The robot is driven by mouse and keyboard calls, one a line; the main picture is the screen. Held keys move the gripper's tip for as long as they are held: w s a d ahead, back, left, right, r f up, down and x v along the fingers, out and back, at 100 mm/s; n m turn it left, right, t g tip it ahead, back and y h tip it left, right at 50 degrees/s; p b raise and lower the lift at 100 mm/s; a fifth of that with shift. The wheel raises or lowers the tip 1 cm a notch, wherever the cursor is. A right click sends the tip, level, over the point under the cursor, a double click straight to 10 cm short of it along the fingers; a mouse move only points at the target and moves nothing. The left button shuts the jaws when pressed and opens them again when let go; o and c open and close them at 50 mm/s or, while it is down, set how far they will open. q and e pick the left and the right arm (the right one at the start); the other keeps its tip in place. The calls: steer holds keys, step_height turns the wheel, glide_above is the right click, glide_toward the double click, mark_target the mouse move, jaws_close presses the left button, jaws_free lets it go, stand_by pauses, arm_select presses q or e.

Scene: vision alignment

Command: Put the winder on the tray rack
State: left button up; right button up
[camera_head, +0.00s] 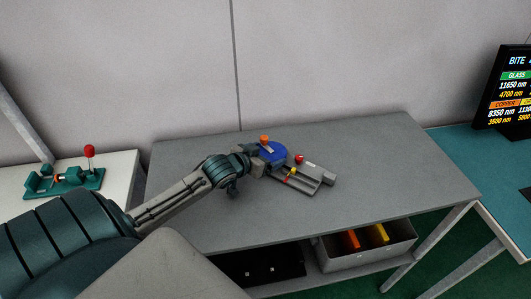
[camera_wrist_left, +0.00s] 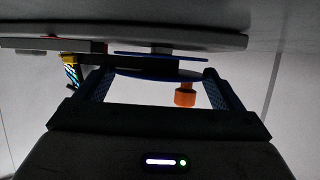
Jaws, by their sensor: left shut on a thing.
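The winder (camera_head: 273,154) looks like a blue reel with an orange knob on it. My left gripper (camera_head: 259,163) is shut on it, above or at the grey table. In the left wrist view the winder (camera_wrist_left: 160,75) sits between both fingers of the left gripper (camera_wrist_left: 158,84), with its orange knob (camera_wrist_left: 185,95) showing. A grey fixture (camera_head: 316,174) with a red knob and a yellow part lies just right of the winder. I cannot tell whether the winder touches it. No part is clearly recognisable as the tray rack. My right gripper is not in view.
The grey table (camera_head: 375,150) is clear on its right. Its lower shelf holds a grey bin (camera_head: 345,262) with orange and yellow pieces, and a black tray (camera_head: 262,268). A teal device (camera_head: 85,181) stands on the left bench. A screen (camera_head: 510,90) stands at right.

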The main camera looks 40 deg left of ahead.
arm_select(q)
steer(key=o, duration=1)
steer(key=shift+f, duration=0.1)
steer(key=shift+o, duration=0.2)
steer(key=shift+s+r, duration=0.3)
steer(key=shift+s, duration=0.2)
steer(key=v, duration=0.5)
steer(key=shift+s+p, duration=0.15)
steer(key=shift+p, duration=0.15)
steer(key=p+v, duration=0.2)
steer(key=v, duration=0.2)
steer(key=shift+a+r+p, duration=0.1)
steer(key=shift+r+p, duration=0.1)
steer(key=shift+p, duration=0.1)
steer(key=shift+s+r+p, duration=0.2)
steer(key=shift+s+p, duration=0.2)
steer(key=shift+s, duration=0.3)
